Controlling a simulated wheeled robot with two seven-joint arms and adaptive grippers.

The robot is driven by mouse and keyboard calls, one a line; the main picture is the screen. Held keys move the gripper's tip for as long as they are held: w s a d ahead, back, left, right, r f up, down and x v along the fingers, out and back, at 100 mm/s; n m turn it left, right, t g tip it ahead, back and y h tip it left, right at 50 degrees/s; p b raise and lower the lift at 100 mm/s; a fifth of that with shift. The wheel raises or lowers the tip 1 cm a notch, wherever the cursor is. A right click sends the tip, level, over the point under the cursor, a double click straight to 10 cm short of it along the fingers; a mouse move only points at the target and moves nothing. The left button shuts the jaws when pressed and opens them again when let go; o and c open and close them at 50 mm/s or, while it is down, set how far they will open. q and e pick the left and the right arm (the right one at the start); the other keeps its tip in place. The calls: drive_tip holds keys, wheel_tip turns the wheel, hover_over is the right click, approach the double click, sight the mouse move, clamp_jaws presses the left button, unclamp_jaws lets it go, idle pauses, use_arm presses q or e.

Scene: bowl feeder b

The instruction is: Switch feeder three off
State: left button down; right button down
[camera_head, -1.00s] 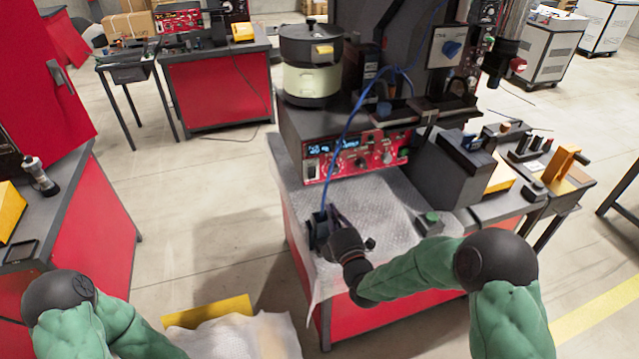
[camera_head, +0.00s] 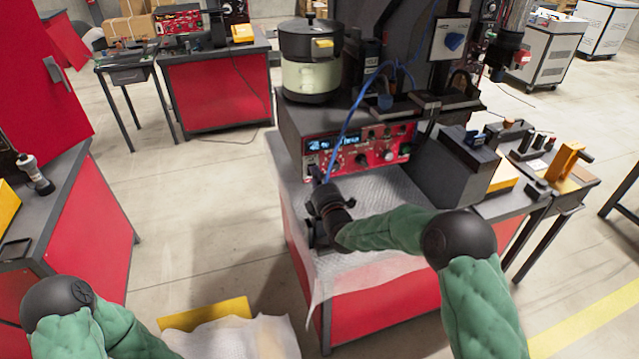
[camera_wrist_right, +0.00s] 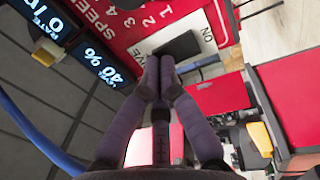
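The feeder's red control panel (camera_head: 375,148) has a lit blue display, knobs and a switch at its lower left. In the right wrist view the panel (camera_wrist_right: 115,28) carries a black rocker switch (camera_wrist_right: 182,46) on a white plate with "ON" beside it. My right gripper (camera_head: 317,178) is just in front of the panel's lower left corner. In the right wrist view its fingers (camera_wrist_right: 158,62) are together and empty, with their tips at the switch's edge; I cannot tell whether they touch it. My left gripper is out of view.
A round bowl feeder (camera_head: 310,60) stands on top of the control unit. Bubble wrap (camera_head: 380,195) covers the bench in front. A dark sloped block (camera_head: 455,170) stands to the right.

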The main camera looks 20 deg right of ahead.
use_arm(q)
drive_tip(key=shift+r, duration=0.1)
use_arm(e)
drive_tip(key=shift+w+r, duration=0.1)
drive_tip(key=shift+w, duration=0.05)
drive_tip(key=shift+w+r+g+p, duration=0.25)
drive_tip(key=shift+g+p, duration=0.05)
drive_tip(key=shift+p, duration=0.3)
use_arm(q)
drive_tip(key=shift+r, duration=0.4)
use_arm(e)
drive_tip(key=shift+f, duration=0.2)
